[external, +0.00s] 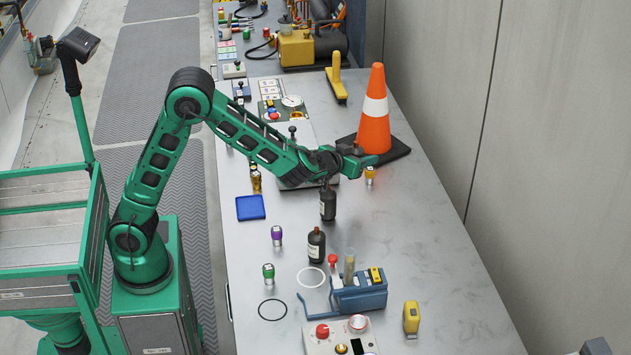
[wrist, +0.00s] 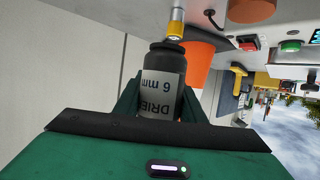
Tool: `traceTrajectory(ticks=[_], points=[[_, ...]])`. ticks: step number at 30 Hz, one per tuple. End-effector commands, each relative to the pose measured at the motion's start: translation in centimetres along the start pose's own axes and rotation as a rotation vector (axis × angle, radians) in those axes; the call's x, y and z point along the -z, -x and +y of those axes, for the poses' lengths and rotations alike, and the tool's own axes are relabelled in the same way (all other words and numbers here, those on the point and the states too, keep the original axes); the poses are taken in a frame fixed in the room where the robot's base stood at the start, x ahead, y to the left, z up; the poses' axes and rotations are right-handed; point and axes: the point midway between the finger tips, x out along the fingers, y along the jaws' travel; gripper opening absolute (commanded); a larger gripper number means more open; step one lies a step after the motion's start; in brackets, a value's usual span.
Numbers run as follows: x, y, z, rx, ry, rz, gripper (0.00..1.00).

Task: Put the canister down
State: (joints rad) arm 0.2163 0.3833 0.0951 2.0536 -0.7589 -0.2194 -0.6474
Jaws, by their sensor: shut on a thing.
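My gripper (external: 328,187) points down and is shut on a black canister (external: 328,203) with a pale label. In the wrist view the fingers (wrist: 160,105) lie on both sides of the canister (wrist: 163,90), which appears upside down because that view is inverted. The canister is upright, base towards the table, and looks clear of the worktop (external: 420,230). A second dark bottle (external: 316,245) stands nearer the camera. A white ring (external: 311,277) and a black ring (external: 272,310) are marked on the table.
An orange cone (external: 374,115) and a small yellow-topped piece (external: 370,176) stand beyond the canister. Purple (external: 277,236) and green (external: 268,273) pieces stand left of the second bottle. A blue rack (external: 360,297) is right of the rings.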

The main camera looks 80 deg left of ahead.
Motion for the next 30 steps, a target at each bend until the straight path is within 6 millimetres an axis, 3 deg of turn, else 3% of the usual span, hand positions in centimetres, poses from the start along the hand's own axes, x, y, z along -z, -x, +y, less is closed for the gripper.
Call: traceTrajectory(ticks=[9, 15, 23, 30], points=[[-4.0, -0.4, 6.3, -0.004, -0.004, -0.001, 0.06], [-6.0, -0.6, 9.4, -0.003, -0.002, 0.0, 0.06], [-7.0, -0.8, 10.5, -0.001, -0.001, 0.0, 0.06], [-9.9, -2.0, 10.4, 0.0, -0.003, -0.001, 0.06]])
